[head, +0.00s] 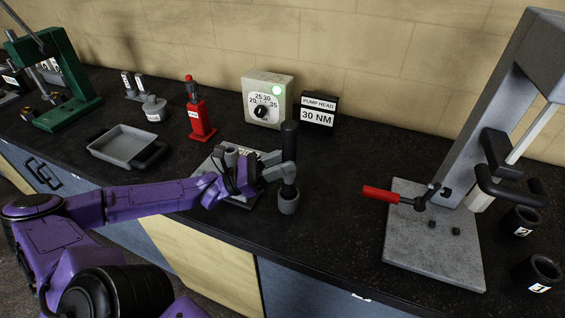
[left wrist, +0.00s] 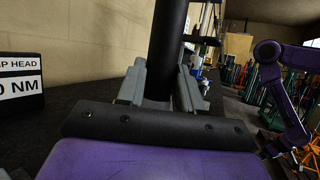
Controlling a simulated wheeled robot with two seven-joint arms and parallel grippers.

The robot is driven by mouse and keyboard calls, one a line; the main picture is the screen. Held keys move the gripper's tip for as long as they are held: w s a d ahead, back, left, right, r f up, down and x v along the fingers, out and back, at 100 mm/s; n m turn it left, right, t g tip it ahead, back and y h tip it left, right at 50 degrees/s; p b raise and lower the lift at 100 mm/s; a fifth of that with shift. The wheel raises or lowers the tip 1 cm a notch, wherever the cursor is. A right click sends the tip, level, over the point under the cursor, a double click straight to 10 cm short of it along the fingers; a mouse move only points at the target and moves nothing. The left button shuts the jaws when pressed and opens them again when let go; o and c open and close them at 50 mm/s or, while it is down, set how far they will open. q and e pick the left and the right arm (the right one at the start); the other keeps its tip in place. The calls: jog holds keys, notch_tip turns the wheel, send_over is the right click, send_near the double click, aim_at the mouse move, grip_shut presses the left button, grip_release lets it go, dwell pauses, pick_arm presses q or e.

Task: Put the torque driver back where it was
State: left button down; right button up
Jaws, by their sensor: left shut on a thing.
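The torque driver (head: 290,137) is an upright tool with a black handle and a grey lower end. My left gripper (head: 284,174) is shut on it around its middle, over the front part of the bench. In the left wrist view the driver's black shaft (left wrist: 167,45) stands between the two grey fingers of the gripper (left wrist: 160,88). I cannot tell whether its lower end touches the bench top. A low plate with grey fittings (head: 231,154) lies just left of the driver, partly hidden by my gripper. My right gripper is not in view.
A red bottle jack (head: 199,117) and grey tray (head: 122,145) are left. A grey press (head: 436,240) with a red-handled lever stands right. Bench between driver and press is clear.

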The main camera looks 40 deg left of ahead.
pick_arm(q)
jog(key=shift+f, duration=0.1)
jog(key=shift+w+d+f, duration=0.1)
jog(key=shift+d+f, duration=0.05)
jog(key=c, duration=1.1)
grip_release()
jog(key=shift+w+f+b, duration=0.15)
jog(key=shift+f+b, duration=0.05)
jog(key=shift+b, duration=0.15)
jog(key=shift+c, duration=0.2)
jog(key=o, duration=0.4)
jog(key=shift+s+r, duration=0.15)
jog(key=shift+s, duration=0.1)
jog(key=shift+r+p, duration=0.3)
jog(key=shift+p, duration=0.15)
jog(key=b+v, duration=0.1)
jog(key=v, duration=0.6)
jog(key=shift+a, duration=0.2)
jog(key=shift+s+a+f, duration=0.1)
jog(key=shift+s+f, duration=0.05)
